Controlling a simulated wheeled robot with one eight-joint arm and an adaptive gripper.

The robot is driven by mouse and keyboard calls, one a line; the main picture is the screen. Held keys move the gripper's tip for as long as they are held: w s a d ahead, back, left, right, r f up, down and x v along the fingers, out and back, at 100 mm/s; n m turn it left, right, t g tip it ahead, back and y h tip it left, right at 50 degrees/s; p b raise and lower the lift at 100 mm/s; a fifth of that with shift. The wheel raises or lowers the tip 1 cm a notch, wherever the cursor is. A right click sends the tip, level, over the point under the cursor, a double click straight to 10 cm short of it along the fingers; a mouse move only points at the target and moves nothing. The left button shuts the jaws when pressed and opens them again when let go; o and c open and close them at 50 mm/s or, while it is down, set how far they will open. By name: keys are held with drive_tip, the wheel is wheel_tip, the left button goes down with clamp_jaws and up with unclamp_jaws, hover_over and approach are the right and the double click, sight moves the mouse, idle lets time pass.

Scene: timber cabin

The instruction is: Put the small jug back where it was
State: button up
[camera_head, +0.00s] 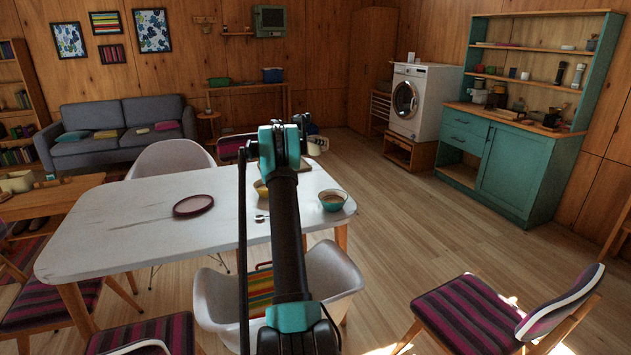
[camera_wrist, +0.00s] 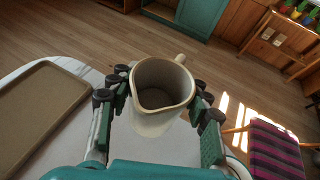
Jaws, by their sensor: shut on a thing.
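The small jug (camera_wrist: 163,88) is cream-coloured, with a spout and a small handle. In the wrist view it is upright between the fingers of my gripper (camera_wrist: 160,98), which is shut on it. I look down into its open top, and it appears empty. The white table (camera_head: 120,232) lies below it; I cannot tell whether the jug's base touches the top. In the head view a pale part of the jug (camera_head: 316,143) shows just right of my arm's end, over the table's far right end. My arm hides much of the gripper there.
A brown tray (camera_wrist: 38,108) lies on the table, left of the jug in the wrist view. A bowl (camera_head: 333,200) and a dark red plate (camera_head: 193,205) stand on the table. White chairs (camera_head: 335,275) and a striped chair (camera_head: 475,315) surround it. Open floor lies right.

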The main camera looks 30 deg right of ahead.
wheel_tip(320, 180, down, 17)
drive_tip(key=shift+f, duration=0.1)
idle(0.4)
drive_tip(key=o, duration=1.4)
drive_tip(key=shift+f, duration=0.1)
